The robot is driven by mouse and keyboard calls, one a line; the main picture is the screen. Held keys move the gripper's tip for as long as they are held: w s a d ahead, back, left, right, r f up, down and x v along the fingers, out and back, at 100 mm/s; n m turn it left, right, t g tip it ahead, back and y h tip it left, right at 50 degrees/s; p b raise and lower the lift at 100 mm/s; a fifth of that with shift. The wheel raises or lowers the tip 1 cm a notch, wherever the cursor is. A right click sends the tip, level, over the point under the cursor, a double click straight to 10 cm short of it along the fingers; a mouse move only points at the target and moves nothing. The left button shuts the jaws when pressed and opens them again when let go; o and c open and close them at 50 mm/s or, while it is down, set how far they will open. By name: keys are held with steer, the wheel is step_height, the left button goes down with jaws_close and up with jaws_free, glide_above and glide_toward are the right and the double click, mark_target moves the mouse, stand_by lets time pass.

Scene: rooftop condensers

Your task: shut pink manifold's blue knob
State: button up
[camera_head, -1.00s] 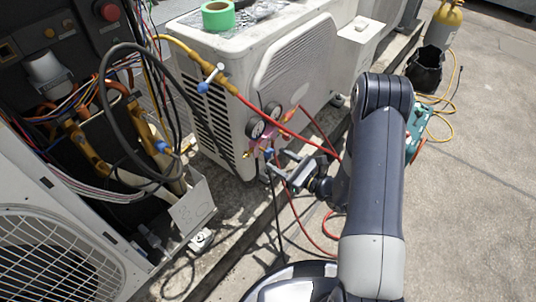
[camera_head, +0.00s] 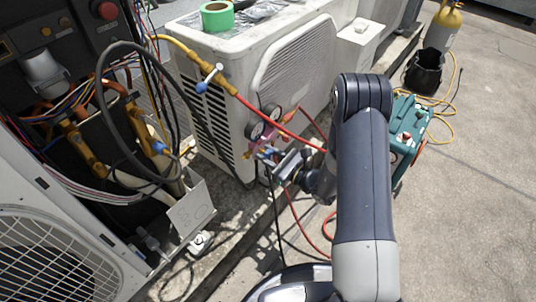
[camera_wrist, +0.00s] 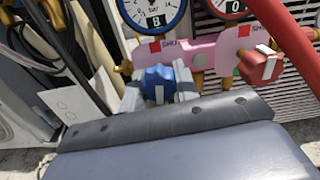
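The pink manifold (camera_wrist: 210,50) hangs on the side of the white condenser, with two round gauges above it; in the head view it (camera_head: 262,146) is small and partly behind my gripper. Its blue knob (camera_wrist: 158,82) has a pale stripe and sits at the manifold's left end in the wrist view. My gripper (camera_wrist: 158,90) has one finger on each side of this knob. The fingers lie close against its sides, and I cannot tell whether they press on it. In the head view my gripper (camera_head: 277,163) is at the manifold, its fingertips partly hidden.
A red knob (camera_wrist: 261,65) sits right of the blue one on the manifold. A red hose (camera_wrist: 288,42) passes close on the right. Dark cables and a pale plate (camera_wrist: 85,105) are on the left. The white condenser (camera_head: 290,65) stands behind; open paving (camera_head: 470,190) lies right.

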steer(key=c, duration=0.4)
